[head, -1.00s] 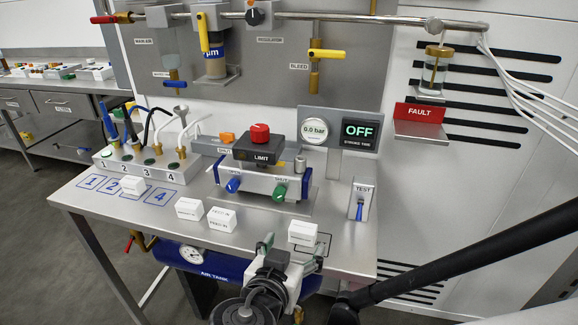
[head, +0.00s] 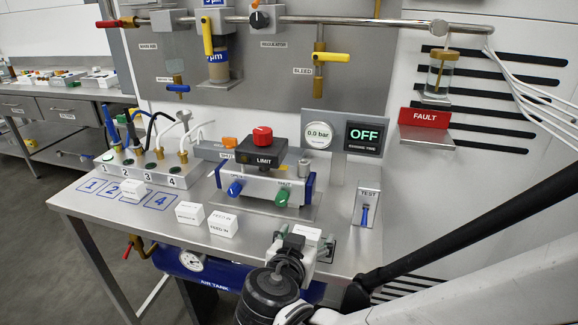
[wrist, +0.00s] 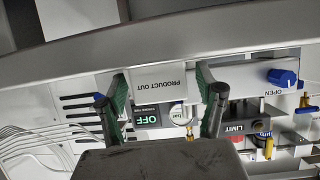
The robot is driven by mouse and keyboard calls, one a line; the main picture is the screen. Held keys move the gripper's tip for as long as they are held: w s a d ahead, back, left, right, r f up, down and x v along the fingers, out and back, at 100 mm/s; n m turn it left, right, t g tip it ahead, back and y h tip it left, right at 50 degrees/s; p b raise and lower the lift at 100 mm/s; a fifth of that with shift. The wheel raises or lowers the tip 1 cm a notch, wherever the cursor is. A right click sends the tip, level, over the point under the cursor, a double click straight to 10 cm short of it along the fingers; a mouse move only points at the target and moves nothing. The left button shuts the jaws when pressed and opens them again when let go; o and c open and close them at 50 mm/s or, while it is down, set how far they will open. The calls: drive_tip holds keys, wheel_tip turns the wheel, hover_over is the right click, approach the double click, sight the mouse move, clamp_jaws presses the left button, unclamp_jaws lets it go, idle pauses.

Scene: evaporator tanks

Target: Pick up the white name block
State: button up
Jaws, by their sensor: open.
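A white name block (head: 307,235) stands near the front right of the steel bench, partly hidden behind my gripper (head: 302,247) in the head view. In the wrist view this block (wrist: 161,78) reads "PRODUCT OUT" upside down and lies between my two green-padded fingers. My gripper is open, with one finger on each side of the block. Whether the pads touch it cannot be told. Three more white blocks are on the bench: a left one (head: 132,189), a middle one (head: 190,212) and one beside that (head: 223,223).
A valve unit with a black LIMIT box (head: 262,158) stands behind the blocks. A TEST switch (head: 366,207) is just right of my gripper. Blue numbered squares (head: 90,186) mark the bench's left. A blue air tank (head: 195,262) is below the bench.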

drive_tip(key=shift+c, duration=0.3)
drive_tip(key=c, duration=1.2)
drive_tip(key=shift+r, duration=0.1)
